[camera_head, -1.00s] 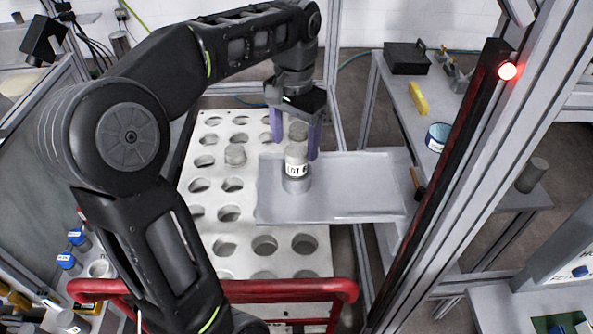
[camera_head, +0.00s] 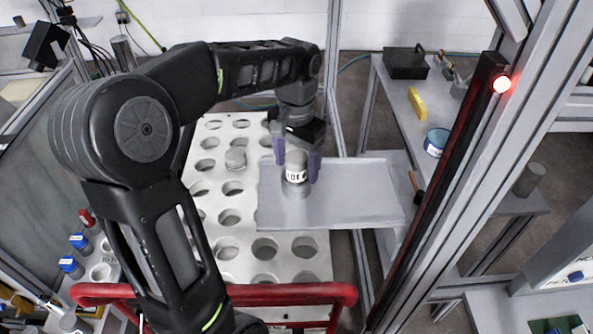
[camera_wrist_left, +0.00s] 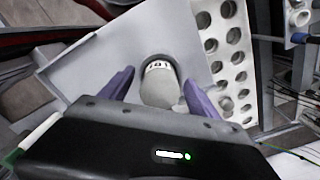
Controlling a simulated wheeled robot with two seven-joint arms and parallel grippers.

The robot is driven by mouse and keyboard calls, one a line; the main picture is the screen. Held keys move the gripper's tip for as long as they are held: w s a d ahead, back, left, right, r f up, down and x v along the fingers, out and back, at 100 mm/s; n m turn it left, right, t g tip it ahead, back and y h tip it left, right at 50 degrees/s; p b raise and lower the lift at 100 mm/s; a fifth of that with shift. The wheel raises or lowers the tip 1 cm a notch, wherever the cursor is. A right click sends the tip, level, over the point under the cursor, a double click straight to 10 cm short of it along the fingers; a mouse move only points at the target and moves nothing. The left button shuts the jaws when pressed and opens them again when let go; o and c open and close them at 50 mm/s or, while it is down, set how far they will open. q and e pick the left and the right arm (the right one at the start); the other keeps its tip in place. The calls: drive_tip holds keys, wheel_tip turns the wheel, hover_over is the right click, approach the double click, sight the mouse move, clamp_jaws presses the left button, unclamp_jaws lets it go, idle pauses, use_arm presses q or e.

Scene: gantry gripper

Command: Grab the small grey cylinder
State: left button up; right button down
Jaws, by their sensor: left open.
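The small grey cylinder (camera_head: 296,176) stands upright on the grey tray, in a low round holder, with a white label band with dark letters on its side. It also shows in the left wrist view (camera_wrist_left: 158,88), seen from above between the fingers. My left gripper (camera_head: 297,171) is open, with its purple fingers lowered on either side of the cylinder. In the left wrist view the fingers (camera_wrist_left: 158,90) stand apart from it, with a gap on both sides. My right gripper is not in view.
The grey tray (camera_head: 360,199) has free flat room right of the cylinder. A white rack with round holes (camera_head: 213,258) lies beside it, holding another grey cylinder (camera_head: 235,158). A red rail (camera_head: 255,294) runs in front, and a dark red-lit post (camera_head: 450,170) stands at right.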

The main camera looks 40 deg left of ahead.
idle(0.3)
use_arm(q)
clamp_jaws()
idle(0.6)
